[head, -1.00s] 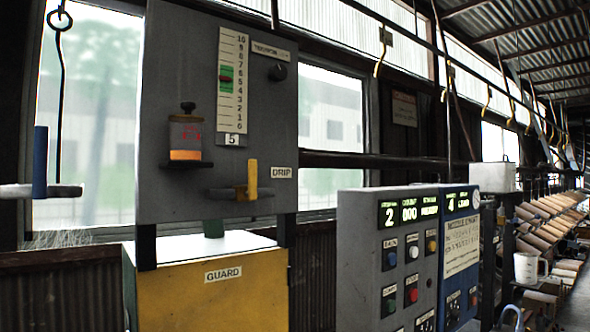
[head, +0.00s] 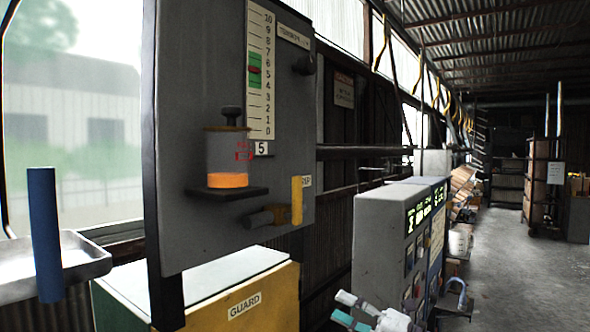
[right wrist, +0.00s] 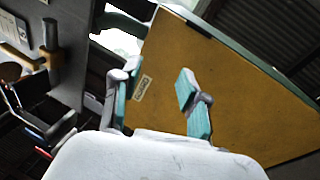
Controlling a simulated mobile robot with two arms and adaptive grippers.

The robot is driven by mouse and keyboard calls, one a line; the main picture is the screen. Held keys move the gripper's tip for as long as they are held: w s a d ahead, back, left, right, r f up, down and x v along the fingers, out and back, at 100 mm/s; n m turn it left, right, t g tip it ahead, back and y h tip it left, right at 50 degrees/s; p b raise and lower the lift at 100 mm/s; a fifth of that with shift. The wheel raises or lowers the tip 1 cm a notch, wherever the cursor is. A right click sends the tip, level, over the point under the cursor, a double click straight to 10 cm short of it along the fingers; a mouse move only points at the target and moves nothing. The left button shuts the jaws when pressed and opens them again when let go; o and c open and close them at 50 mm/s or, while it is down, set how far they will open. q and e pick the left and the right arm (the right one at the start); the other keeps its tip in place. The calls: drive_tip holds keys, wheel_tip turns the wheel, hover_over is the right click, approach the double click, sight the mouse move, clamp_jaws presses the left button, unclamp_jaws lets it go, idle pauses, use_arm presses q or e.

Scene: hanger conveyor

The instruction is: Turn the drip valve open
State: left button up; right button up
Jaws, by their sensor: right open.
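The drip valve has a yellow handle (head: 297,200) standing upright across a short grey pipe (head: 262,217), low on the grey panel (head: 190,120). Its label is partly hidden behind the handle. In the right wrist view, turned on its side, what looks like the valve handle (right wrist: 18,60) shows at the left edge. My right gripper (head: 343,308) is at the bottom of the head view, below and right of the valve and apart from it. In the right wrist view its teal fingers (right wrist: 158,95) are spread with nothing between them. My left gripper is not in view.
An oiler cup (head: 227,152) with orange liquid sits on a shelf above the valve. The yellow guard box (head: 262,290) stands below the panel. A grey control cabinet (head: 380,235) stands right of it. A blue post (head: 45,235) and grey tray (head: 85,262) are at left. Floor at right is clear.

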drive_tip(key=s+a+r+n+g+h+p, duration=0.1)
drive_tip(key=s+r+n+g, duration=0.3)
drive_tip(key=r, duration=0.6)
drive_tip(key=s+a+r+n+g+p, duration=0.15)
drive_tip(key=s+r+n, duration=0.25)
drive_tip(key=r+n, duration=0.45)
drive_tip(key=n+t+h+p, duration=0.2)
drive_tip(key=t+h+p, duration=0.1)
drive_tip(key=h, duration=0.3)
approach(300, 187)
drive_tip(key=p+x, duration=0.5)
drive_tip(key=x, duration=0.4)
drive_tip(key=shift+a+r, duration=0.1)
drive_tip(key=shift+x, duration=0.85)
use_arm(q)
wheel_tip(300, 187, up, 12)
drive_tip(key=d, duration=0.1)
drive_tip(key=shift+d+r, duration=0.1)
use_arm(e)
drive_tip(key=shift+c, duration=0.2)
clamp_jaws()
